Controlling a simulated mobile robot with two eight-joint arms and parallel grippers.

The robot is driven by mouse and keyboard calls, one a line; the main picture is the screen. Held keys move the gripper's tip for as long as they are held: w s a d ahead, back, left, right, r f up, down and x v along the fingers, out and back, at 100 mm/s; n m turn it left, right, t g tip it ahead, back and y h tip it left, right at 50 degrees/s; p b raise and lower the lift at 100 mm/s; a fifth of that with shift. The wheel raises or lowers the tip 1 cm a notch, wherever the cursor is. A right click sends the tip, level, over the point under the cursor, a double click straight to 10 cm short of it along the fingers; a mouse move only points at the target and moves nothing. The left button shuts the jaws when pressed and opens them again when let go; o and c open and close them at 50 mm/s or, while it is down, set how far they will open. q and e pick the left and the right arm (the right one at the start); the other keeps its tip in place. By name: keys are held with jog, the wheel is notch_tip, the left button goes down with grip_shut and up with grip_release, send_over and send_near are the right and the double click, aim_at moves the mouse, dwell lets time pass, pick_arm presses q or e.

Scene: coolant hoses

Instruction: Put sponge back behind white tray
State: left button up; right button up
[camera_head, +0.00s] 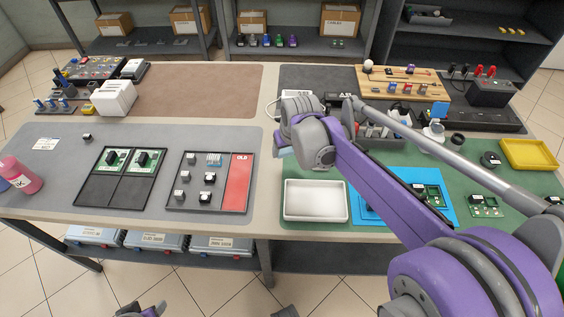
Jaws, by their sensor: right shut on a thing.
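The white tray (315,201) lies empty on the front left of the green mat. My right gripper (286,146) is above the gap between the grey and green mats, behind and a little left of the tray in the picture. It is shut on a small pale blue thing, which I take to be the sponge (282,153). Only an edge of it shows; the wrist hides the rest. Part of my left gripper (150,309) shows at the bottom edge, low in front of the table, with its jaws not clear.
My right arm crosses over a blue mat (367,207) with circuit boards. A grey bin of tools (385,135) stands behind. A yellow tray (530,155) is at the far right. The left mat holds black board trays (117,190) and a parts tray with a red strip (237,184).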

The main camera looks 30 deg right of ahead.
aim_at(284, 165)
jog(key=shift+f+b, duration=0.35)
jog(key=shift+f, duration=2.4)
jog(key=shift+f, duration=0.2)
jog(key=o, duration=1.2)
jog(key=shift+r, duration=0.2)
